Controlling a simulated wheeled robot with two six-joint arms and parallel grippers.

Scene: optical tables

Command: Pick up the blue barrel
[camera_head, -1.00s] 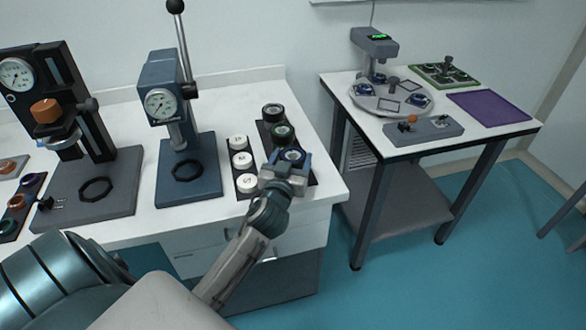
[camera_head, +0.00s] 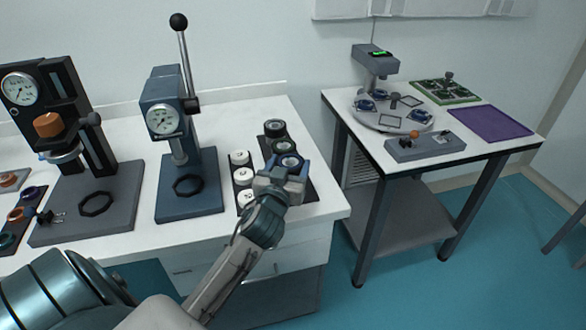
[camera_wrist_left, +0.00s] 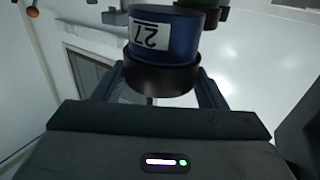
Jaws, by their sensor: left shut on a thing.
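The blue barrel (camera_head: 290,161) is dark blue with a black end. In the left wrist view, the blue barrel (camera_wrist_left: 178,35) carries a white label reading 27. My left gripper (camera_head: 286,173) is shut on it, with a finger on each side. It appears held slightly above the dark tray (camera_head: 306,191); the gripper hides the space below it. My right gripper is not in view.
A green-ringed barrel (camera_head: 283,146) stands close behind, with a black barrel (camera_head: 275,128) beyond. White-topped pieces (camera_head: 241,177) stand on a strip to the left. A blue gauge press (camera_head: 165,115) is farther left. A second table (camera_head: 470,150) stands right, across a floor gap.

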